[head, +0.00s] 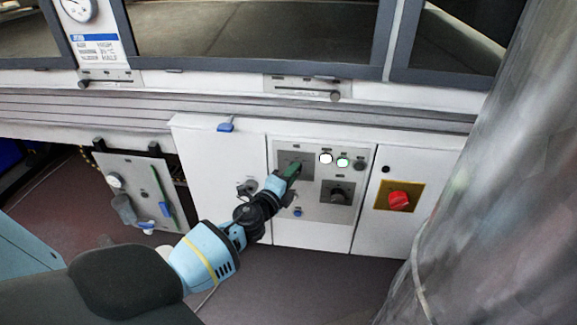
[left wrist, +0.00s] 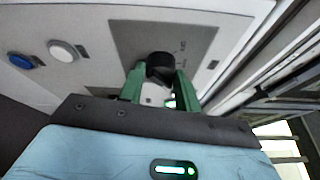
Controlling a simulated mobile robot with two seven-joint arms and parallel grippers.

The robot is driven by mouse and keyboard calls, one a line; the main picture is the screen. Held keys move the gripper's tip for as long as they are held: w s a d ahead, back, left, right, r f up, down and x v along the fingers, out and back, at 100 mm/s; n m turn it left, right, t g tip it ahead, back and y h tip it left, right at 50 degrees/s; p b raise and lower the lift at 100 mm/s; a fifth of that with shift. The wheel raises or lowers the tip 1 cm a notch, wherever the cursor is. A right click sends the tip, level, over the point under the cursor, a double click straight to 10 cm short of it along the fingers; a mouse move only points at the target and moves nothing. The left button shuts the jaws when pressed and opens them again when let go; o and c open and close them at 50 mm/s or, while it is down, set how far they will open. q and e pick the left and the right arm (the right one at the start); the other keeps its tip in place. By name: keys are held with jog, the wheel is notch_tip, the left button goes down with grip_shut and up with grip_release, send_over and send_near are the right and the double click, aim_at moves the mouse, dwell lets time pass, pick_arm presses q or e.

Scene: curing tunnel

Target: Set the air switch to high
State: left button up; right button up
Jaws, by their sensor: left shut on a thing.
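The air switch is a black rotary knob (left wrist: 161,64) on a square dark grey plate (left wrist: 195,42) in the left wrist view. My left gripper (left wrist: 160,82) has its green fingers on either side of the knob and is shut on it. In the head view my left gripper (head: 294,168) reaches the upper left of the grey control panel (head: 316,208) and hides the knob. Small marks stand beside the knob, too blurred to read. I cannot tell which mark it points to. My right gripper is not in view.
A red knob on a yellow plate (head: 399,200) is farther right. A large grey cylindrical surface (head: 480,180) fills the right side.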

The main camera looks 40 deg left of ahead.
pick_arm(q)
jog(key=shift+a+r+m+p, duration=0.25)
jog(key=shift+r+m+p, duration=0.15)
jog(key=shift+m+p, duration=0.3)
jog(key=shift+f+g+p, duration=0.1)
jog(key=shift+g+p, duration=0.2)
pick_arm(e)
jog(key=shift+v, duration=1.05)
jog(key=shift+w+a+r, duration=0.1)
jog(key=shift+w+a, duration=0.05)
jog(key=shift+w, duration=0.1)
pick_arm(q)
jog(key=o, duration=0.7)
jog(key=shift+o, duration=1.4)
jog(key=shift+d+f, duration=0.15)
jog(key=shift+f, duration=0.05)
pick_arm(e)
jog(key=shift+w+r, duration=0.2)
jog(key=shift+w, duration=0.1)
pick_arm(q)
jog(key=s+d, duration=0.1)
jog(key=s, duration=0.6)
jog(key=shift+s+d+r+p, duration=0.15)
jog(key=shift+s+r+p, duration=0.15)
jog(key=shift+p, duration=0.15)
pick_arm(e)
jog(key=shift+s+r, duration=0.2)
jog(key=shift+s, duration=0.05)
